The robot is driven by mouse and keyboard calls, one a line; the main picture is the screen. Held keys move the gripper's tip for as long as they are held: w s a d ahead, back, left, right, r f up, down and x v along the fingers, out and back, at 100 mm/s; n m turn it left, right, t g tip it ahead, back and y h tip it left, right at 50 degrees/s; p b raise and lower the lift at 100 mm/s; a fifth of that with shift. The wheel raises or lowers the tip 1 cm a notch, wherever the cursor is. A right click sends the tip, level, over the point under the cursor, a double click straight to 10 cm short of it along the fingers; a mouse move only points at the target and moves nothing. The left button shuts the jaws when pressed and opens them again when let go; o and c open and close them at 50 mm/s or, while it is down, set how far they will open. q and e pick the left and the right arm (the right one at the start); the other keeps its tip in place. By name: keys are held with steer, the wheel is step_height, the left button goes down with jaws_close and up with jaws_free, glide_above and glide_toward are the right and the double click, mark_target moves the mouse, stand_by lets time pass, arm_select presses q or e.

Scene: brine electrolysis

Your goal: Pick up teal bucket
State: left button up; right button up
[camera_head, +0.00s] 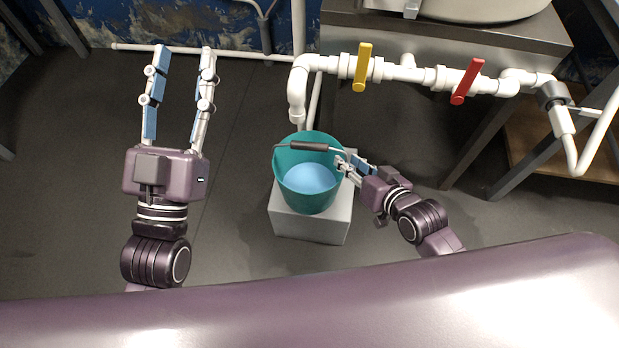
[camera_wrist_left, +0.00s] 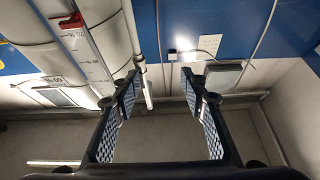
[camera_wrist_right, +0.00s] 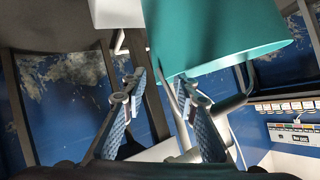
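The teal bucket (camera_head: 290,180) stands upright on a pale grey block (camera_head: 312,228), under the downturned end of a white pipe. Light blue liquid shows inside it, and its handle (camera_head: 306,146) with a dark grip is raised across the top. My right gripper (camera_head: 348,166) is at the bucket's right side, by the rim. In the right wrist view its fingers (camera_wrist_right: 160,82) are apart, with the teal bucket wall (camera_wrist_right: 220,35) close beyond them; I cannot tell whether they touch it. My left gripper (camera_head: 180,50) is open and empty, left of the bucket.
White piping (camera_head: 410,74) with a yellow valve handle (camera_head: 362,68) and a red valve handle (camera_head: 467,82) runs above and right of the bucket. A metal-topped table (camera_head: 450,45) stands behind. The floor left of the block is clear.

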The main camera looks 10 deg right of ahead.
arm_select(q)
steer(key=s+r+t+h+b, duration=0.1)
steer(key=s+r+t, duration=0.2)
steer(key=s+r, duration=0.1)
steer(key=shift+a+r, duration=0.2)
steer(key=shift+r, duration=0.4)
arm_select(e)
steer(key=x, duration=0.2)
steer(key=shift+w+a+f, duration=0.1)
steer(key=shift+w, duration=0.1)
jaws_close()
steer(key=shift+s+f, duration=0.1)
steer(key=shift+f, duration=0.05)
